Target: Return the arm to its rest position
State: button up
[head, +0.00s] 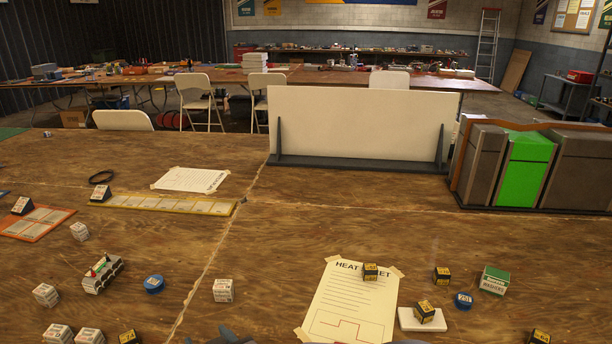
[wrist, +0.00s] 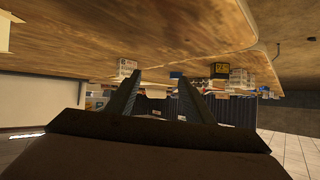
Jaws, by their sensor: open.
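My gripper (wrist: 159,77) shows in the wrist view, with its two dark fingers apart and nothing between them. The wrist view is upside down, with the wooden tabletop (wrist: 130,30) along its top. In the head view, dark shapes at the bottom edge may be part of my arm, but the gripper cannot be made out there. A white box (wrist: 127,67) and a black and yellow box (wrist: 220,70) appear beyond the fingertips, apart from them.
A heat sheet (head: 340,310) lies front centre, with small black and yellow boxes and a green and white box (head: 495,280) around it. Several white boxes and a battery-like pack (head: 102,274) are at left. A white panel (head: 360,125) and bins (head: 530,165) stand behind. Mid-table is clear.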

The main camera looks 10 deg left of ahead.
jog(key=w+d+r+m+g+h+p, duration=0.1)
jog(key=d+r+m+g+h+p, duration=0.2)
jog(key=d, duration=0.7)
jog(key=w+d+r+g+h+p, duration=0.1)
jog(key=d+r+h+p, duration=0.15)
jog(key=d+p, duration=0.6)
jog(key=s+d+r+m+g+p, duration=0.1)
jog(key=s+d+r, duration=0.1)
jog(key=s+d, duration=0.2)
jog(key=s+d+r+m+g+h+p, duration=0.1)
jog(key=s+d, duration=0.3)
jog(key=d, duration=0.6)
jog(key=s+d+r+m+g+h+p, duration=0.1)
jog(key=s+d+r+m+g+p, duration=0.1)
jog(key=s+d, duration=0.3)
jog(key=d+r+g, duration=0.1)
jog(key=d, duration=0.2)
jog(key=shift+r+p, duration=0.2)
jog(key=shift+p, duration=0.15)
